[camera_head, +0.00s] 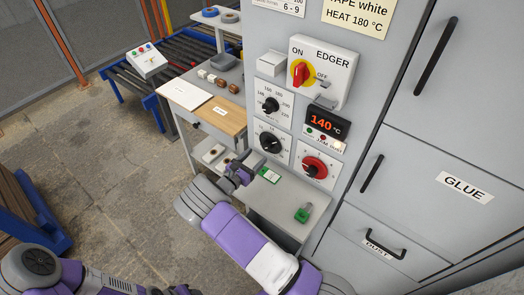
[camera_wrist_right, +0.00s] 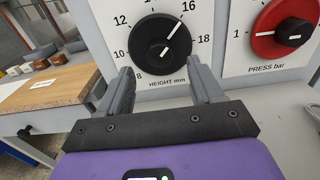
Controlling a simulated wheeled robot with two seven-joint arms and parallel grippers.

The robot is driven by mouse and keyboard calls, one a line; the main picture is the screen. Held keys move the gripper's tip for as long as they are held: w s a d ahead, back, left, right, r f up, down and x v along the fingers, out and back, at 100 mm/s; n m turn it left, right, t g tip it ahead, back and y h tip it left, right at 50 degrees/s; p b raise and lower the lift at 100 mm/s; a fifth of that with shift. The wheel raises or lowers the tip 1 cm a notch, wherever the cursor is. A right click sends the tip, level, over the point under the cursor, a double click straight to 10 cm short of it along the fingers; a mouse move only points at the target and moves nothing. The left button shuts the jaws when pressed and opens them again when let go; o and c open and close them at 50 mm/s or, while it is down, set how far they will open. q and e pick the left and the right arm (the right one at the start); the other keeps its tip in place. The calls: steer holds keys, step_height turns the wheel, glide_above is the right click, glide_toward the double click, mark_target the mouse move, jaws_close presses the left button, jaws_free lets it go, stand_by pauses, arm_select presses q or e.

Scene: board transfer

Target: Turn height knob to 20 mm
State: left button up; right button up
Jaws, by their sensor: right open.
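The height knob (camera_head: 270,142) is a round black dial on a white plate on the grey cabinet. In the right wrist view the height knob (camera_wrist_right: 155,50) shows its white mark pointing up and right, near 16; the 20 is not visible there. My right gripper (camera_head: 252,164) is just below and left of the knob in the head view. In the right wrist view my right gripper (camera_wrist_right: 163,82) is open and empty, its two fingers apart in front of the knob's lower part. I cannot tell whether they touch it. Only part of my left arm shows at the bottom left.
A red pressure knob (camera_head: 315,167) sits right of the height knob, and a black temperature knob (camera_head: 270,105) above it. The red edger switch (camera_head: 301,74) and a display (camera_head: 325,124) reading 140 °C are higher. A wooden-topped bench (camera_head: 222,113) stands to the left.

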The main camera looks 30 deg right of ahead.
mark_target(265, 147)
steer(key=shift+x, duration=2.8)
steer(key=shift+a, duration=0.1)
steer(key=c, duration=1)
